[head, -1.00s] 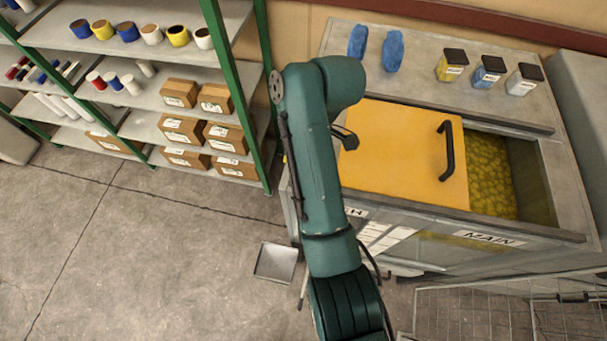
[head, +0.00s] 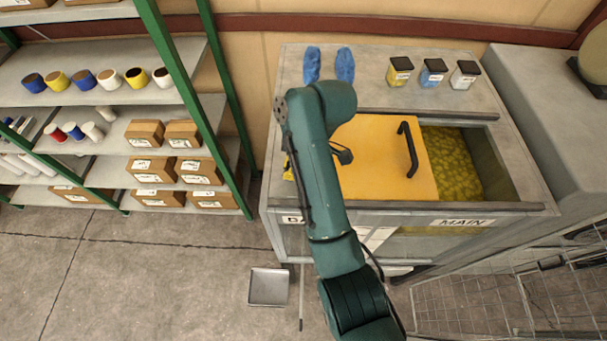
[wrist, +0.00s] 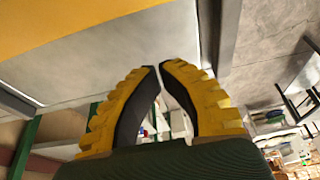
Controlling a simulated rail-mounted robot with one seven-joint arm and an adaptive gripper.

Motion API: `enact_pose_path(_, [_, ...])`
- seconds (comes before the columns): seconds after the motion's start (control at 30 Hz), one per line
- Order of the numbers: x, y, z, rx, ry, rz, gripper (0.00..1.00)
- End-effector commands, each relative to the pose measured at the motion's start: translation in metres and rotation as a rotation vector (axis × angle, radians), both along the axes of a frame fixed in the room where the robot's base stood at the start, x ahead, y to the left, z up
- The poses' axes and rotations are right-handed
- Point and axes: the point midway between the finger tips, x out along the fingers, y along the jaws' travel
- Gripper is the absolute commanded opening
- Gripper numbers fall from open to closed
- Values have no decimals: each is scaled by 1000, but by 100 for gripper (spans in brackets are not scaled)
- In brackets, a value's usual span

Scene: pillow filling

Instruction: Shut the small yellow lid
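A yellow lid panel (head: 385,165) with a black bar handle (head: 408,150) lies flat on the grey bin, left of the opening marked MAIN. My arm covers its left part, so I cannot tell whether a separate small lid lies there. A dark piece (head: 342,154) shows beside my arm; I cannot tell what it belongs to. My gripper is mostly hidden behind the arm in the head view. In the wrist view my gripper (wrist: 159,67) has its fingertips almost together, with nothing visible between them. A yellow panel edge (wrist: 80,22) lies beyond the fingers, apart from them.
The MAIN compartment is open, with yellow filling (head: 450,165) inside. Blue items (head: 345,65) and several jars (head: 433,72) stand on the bin's back ledge. Shelves (head: 110,110) stand left, wire carts (head: 470,305) right. A grey tray (head: 269,287) lies on the floor.

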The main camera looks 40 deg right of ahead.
Motion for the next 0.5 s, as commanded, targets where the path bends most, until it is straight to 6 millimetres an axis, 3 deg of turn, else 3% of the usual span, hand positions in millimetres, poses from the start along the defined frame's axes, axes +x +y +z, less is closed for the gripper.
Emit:
enact_pose_path(0.07, [1,2,-6,0,0,0,0])
enact_pose_path(0.1, [4,5,-26,1,1,1,0])
enact_pose_path(0.17, [7,7,-39,0,0,0,0])
enact_pose_path(0.23, [-3,-3,-24,-1,-1,-6,0])
enact_pose_path(0.5, [-22,-20,-28,0,-1,-2,0])
